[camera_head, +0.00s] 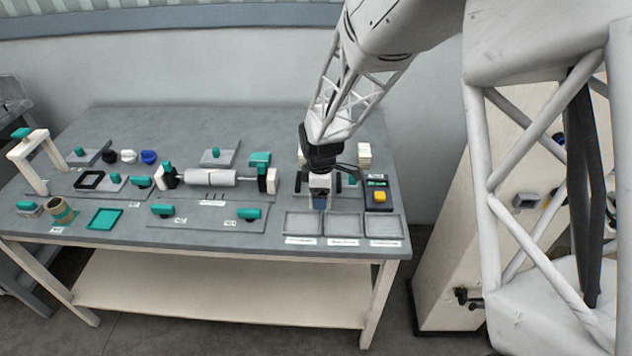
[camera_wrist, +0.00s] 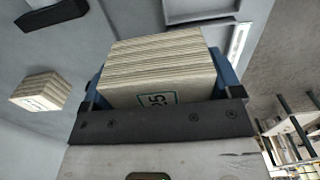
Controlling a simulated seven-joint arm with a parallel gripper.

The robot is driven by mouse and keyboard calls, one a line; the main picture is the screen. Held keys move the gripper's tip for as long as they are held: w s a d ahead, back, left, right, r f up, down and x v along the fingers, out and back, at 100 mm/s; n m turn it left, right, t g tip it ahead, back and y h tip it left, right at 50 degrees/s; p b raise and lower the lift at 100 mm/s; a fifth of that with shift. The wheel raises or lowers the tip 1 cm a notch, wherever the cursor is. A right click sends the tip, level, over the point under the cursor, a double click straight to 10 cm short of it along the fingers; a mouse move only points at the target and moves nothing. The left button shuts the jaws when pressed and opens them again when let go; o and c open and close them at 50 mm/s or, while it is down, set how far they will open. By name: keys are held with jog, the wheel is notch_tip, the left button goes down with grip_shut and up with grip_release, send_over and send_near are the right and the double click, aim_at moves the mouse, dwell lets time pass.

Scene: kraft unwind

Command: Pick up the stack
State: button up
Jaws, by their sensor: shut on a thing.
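My gripper (camera_head: 319,201) is over the right part of the table, just behind the row of shallow trays. In the wrist view my gripper (camera_wrist: 163,78) has its blue fingers on both sides of a stack (camera_wrist: 155,62) of thin beige layers, shut on it. A label with "25" shows on the stack's near face. The head view does not clearly show this stack behind the gripper, and I cannot tell whether it touches the table. A second beige stack (camera_wrist: 40,91) is apart at the left in the wrist view; a cream stack (camera_head: 364,155) stands behind the gripper in the head view.
Three shallow grey trays (camera_head: 303,224) with labels line the front right edge of the table (camera_head: 130,245). A dark device with a yellow button (camera_head: 379,196) is close on the right. A white roller (camera_head: 210,177) between teal-topped supports is to the left.

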jog(key=shift+s+d+r, duration=0.1)
jog(key=shift+s+d, duration=0.15)
jog(key=shift+s, duration=0.5)
jog(key=shift+s+d+r, duration=0.1)
jog(key=shift+s+d, duration=0.1)
jog(key=shift+s, duration=0.55)
jog(key=shift+s+d, duration=0.25)
jog(key=shift+s, duration=0.5)
jog(key=shift+d, duration=0.1)
jog(key=shift+d+r+m, duration=0.15)
jog(key=shift+d+m, duration=0.65)
jog(key=shift+m, duration=0.1)
jog(key=d+r+m, duration=0.2)
jog(key=d+m, duration=1.3)
jog(key=m, duration=0.1)
jog(key=shift+s, duration=0.25)
jog(key=shift+f, duration=0.15)
jog(key=shift+f, duration=2.3)
jog(key=shift+f, duration=0.5)
